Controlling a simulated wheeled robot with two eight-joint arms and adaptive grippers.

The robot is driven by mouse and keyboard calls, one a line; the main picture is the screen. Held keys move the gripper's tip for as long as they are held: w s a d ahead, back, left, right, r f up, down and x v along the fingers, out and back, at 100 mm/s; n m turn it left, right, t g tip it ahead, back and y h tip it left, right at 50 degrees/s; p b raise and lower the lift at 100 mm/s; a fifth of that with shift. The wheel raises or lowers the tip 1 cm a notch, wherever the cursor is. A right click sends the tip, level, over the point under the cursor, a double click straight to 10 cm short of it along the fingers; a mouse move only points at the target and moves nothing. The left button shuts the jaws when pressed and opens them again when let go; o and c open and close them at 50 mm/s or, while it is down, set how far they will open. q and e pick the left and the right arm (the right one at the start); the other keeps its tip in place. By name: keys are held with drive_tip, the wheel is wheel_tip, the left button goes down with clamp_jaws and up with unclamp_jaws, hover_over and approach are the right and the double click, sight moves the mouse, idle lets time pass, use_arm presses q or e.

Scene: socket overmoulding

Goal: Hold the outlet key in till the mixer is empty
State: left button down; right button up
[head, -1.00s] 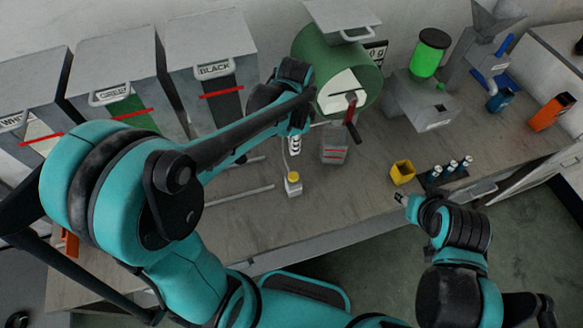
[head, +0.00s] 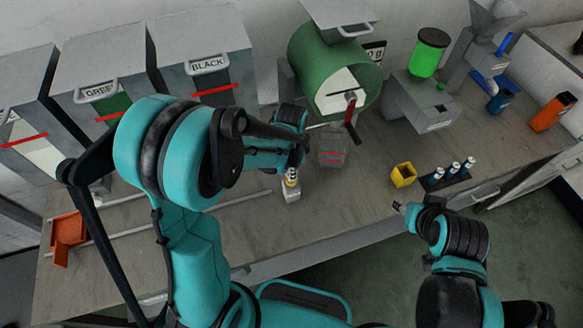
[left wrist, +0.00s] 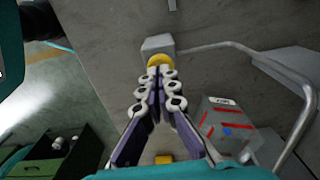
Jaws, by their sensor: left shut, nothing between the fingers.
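The outlet key is a yellow round button (left wrist: 159,60) on a small pale box (head: 292,195) on the bench, in front of the mixer. My left gripper (head: 292,176) is shut and empty, pointing down with its fingertips at the button. In the left wrist view the closed fingertips (left wrist: 161,76) overlap the button's near edge; how far it is pressed I cannot tell. The mixer (head: 312,70) is a green drum with a pale front and a red-handled lever (head: 352,118). Its contents are hidden. My right gripper (head: 400,207) hangs near the bench's front edge, too small to read.
A grey container with red lines (head: 332,150) stands below the mixer, right of the key. A metal rail (left wrist: 240,45) runs close by in the left wrist view. A yellow cup (head: 403,175) and several vials (head: 453,170) stand further right.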

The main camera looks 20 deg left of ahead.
use_arm(q)
drive_tip(key=shift+f, duration=0.3)
